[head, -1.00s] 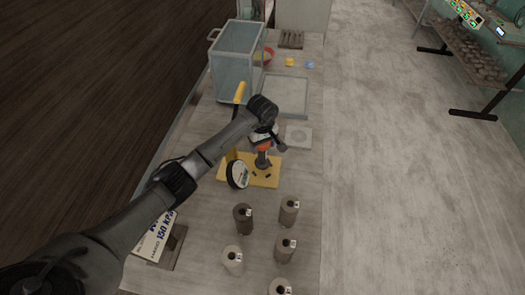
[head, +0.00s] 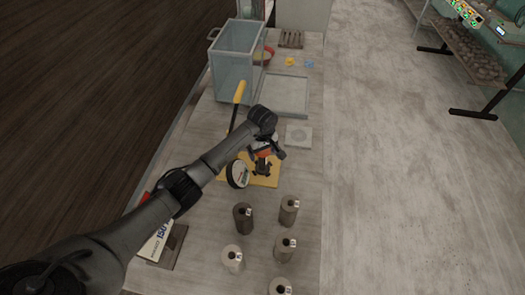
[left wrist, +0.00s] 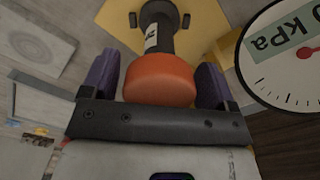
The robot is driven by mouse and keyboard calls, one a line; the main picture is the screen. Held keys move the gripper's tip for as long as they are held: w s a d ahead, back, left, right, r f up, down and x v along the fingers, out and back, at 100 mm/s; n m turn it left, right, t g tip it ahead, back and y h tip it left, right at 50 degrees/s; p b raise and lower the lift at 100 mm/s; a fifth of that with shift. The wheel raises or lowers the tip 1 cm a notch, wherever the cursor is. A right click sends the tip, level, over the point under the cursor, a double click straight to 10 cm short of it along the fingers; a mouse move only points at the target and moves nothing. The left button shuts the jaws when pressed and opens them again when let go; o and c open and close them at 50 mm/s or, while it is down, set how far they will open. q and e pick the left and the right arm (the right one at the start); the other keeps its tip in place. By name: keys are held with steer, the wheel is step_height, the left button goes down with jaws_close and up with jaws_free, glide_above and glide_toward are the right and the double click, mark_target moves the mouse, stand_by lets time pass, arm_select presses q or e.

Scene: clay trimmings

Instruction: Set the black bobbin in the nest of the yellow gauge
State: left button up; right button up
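The yellow gauge (head: 222,172) has a yellow base, a lever with a yellow handle (head: 239,92) and a round white dial (head: 238,174). Its dial, marked kPa, shows at the right of the left wrist view (left wrist: 285,75). The black bobbin (head: 262,168), with a white label and an orange top, stands upright at the nest on the base. Its dark body (left wrist: 156,35) shows between two small dark posts; its lower seating is hard to see. My left gripper (left wrist: 160,75) has purple fingers closed on both sides of the orange top. My right gripper is not in view.
A sign (head: 156,240) stands at the table's left edge.

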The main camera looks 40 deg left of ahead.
arm_select(q)
steer(key=shift+o, duration=0.5)
steer(key=shift+r, duration=2.95)
